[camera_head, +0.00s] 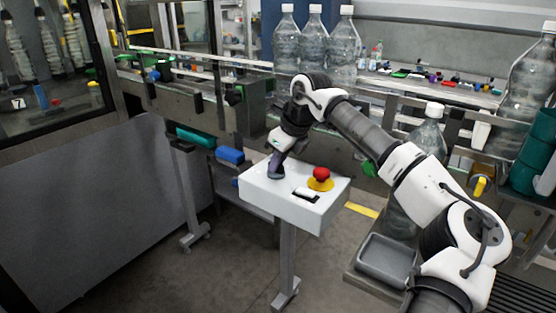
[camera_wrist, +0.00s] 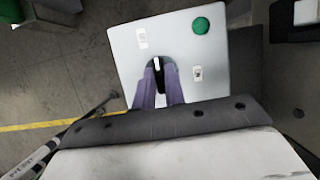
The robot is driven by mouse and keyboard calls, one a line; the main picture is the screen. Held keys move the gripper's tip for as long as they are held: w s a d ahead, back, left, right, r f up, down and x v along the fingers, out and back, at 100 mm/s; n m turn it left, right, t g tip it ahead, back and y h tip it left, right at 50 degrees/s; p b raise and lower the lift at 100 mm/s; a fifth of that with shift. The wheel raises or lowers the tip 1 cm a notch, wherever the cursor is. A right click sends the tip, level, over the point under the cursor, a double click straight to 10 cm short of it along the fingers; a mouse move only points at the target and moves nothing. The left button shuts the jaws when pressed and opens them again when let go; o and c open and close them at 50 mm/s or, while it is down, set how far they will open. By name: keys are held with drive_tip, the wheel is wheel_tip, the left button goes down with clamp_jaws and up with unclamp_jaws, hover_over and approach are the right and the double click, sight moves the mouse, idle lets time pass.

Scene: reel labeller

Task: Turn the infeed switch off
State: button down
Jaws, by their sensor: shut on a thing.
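A white control box (camera_head: 262,190) stands on a grey post in the middle of the head view. My gripper (camera_head: 276,172) points down onto its left part and hides the switch there. In the wrist view the box top (camera_wrist: 125,50) shows a round black rotary switch (camera_wrist: 156,64) with a white pointer mark. My gripper's two purple fingers (camera_wrist: 158,85) reach to the switch from either side and are shut on its knob. The knob's lower part is hidden between the fingers. The pointer runs nearly up and down in the wrist view.
A red mushroom button (camera_head: 320,173) on a yellow base sits on the box, right of my gripper. A green button (camera_wrist: 200,26) shows in the wrist view. The conveyor (camera_head: 245,62) with large clear bottles (camera_head: 287,45) runs behind. Open floor (camera_head: 240,260) lies in front.

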drive_tip(key=c, duration=1.5)
unclamp_jaws()
drive_tip(key=shift+o, duration=0.2)
drive_tip(key=shift+r, duration=0.1)
drive_tip(key=b+v, duration=0.2)
drive_tip(key=v, duration=1.1)
drive_tip(key=shift+r, duration=0.3)
